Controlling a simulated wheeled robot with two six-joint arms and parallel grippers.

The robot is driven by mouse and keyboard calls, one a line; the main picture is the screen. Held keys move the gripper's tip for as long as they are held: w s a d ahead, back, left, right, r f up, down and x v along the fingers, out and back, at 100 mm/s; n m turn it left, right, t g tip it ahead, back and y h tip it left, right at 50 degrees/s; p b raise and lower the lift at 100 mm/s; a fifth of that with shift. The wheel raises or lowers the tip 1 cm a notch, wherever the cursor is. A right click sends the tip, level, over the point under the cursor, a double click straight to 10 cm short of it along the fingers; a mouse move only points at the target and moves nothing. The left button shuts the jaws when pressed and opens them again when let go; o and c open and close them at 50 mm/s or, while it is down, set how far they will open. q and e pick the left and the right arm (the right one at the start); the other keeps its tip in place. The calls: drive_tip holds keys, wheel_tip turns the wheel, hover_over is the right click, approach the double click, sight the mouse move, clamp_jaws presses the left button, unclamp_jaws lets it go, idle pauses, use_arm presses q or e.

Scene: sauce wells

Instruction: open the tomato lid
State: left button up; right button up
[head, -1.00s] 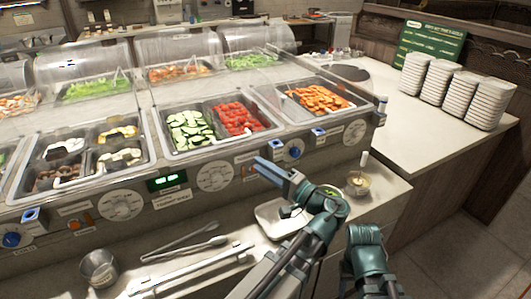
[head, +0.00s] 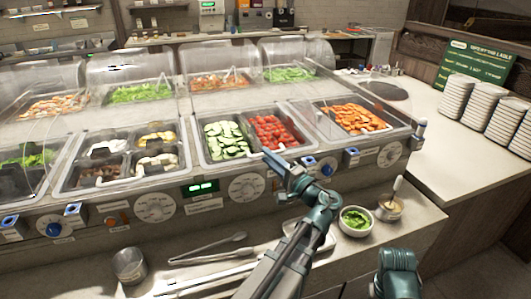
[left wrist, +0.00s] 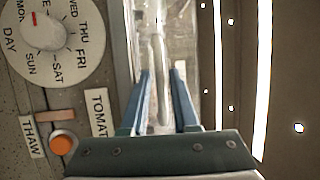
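The tomato well (head: 272,132) holds red pieces in the front row, beside the cucumber well (head: 226,140). Its clear lid is hard to make out in the head view. My left gripper (head: 277,163) is at the counter's front edge, just below the tomato well. In the left wrist view my left gripper (left wrist: 160,95) has its two blue fingers apart. A pale bar (left wrist: 157,50), seemingly a lid handle, shows in line with the gap; contact cannot be told. A tomato label (left wrist: 100,112) is beside the fingers. Part of my right arm shows at bottom right, without its fingers.
Dials and the orange thaw button (left wrist: 61,143) line the front panel. Tongs (head: 208,248), a metal cup (head: 129,265), a bowl of greens (head: 356,220) and a sauce bowl (head: 390,207) stand on the lower ledge. Plate stacks (head: 480,104) stand at right.

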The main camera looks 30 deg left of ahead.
use_arm(q)
drive_tip(key=shift+x, duration=0.95)
clamp_jaws()
idle(0.8)
